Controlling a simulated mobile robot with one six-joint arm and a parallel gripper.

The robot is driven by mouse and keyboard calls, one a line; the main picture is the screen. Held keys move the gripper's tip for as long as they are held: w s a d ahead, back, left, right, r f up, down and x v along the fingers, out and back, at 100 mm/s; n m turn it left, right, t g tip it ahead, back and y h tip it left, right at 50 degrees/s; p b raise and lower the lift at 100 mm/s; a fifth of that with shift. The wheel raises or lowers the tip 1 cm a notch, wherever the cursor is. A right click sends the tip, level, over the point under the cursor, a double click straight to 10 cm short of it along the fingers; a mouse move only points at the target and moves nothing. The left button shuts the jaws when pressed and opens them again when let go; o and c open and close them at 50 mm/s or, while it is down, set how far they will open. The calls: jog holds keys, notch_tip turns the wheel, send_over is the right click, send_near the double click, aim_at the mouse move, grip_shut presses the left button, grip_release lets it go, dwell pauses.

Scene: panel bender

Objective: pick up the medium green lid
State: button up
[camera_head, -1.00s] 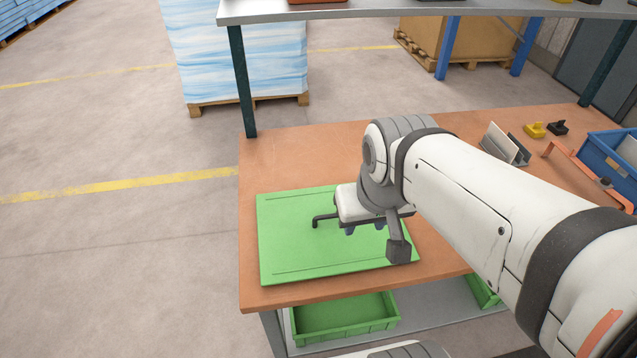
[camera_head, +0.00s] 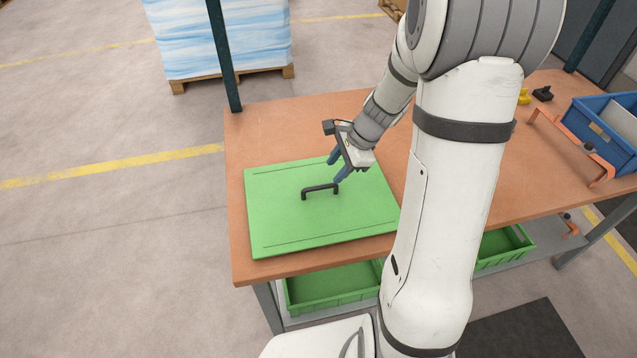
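The green lid (camera_head: 290,226) lies flat on the brown tabletop at its left front part. A black handle (camera_head: 320,190) stands up from the lid's middle. My gripper (camera_head: 336,171) is above the lid, close to the right end of the handle and slightly behind it. Its two blue fingertips are spread apart with nothing between them. I cannot tell whether a fingertip touches the handle. My arm covers the area just right of the lid.
Green bins (camera_head: 332,286) stand on the shelf under the table (camera_head: 285,125). A blue bin (camera_head: 603,125) and an orange handle-like frame (camera_head: 570,140) are at the right. A dark upright post (camera_head: 222,55) rises at the table's back left corner.

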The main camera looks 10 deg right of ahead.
aim_at(322, 186)
jog(key=shift+m, duration=0.4)
jog(key=x, duration=0.8)
jog(key=shift+w+d+f+p, duration=0.15)
jog(key=shift+w+f+p, duration=0.2)
jog(key=shift+f+p, duration=0.05)
grip_shut()
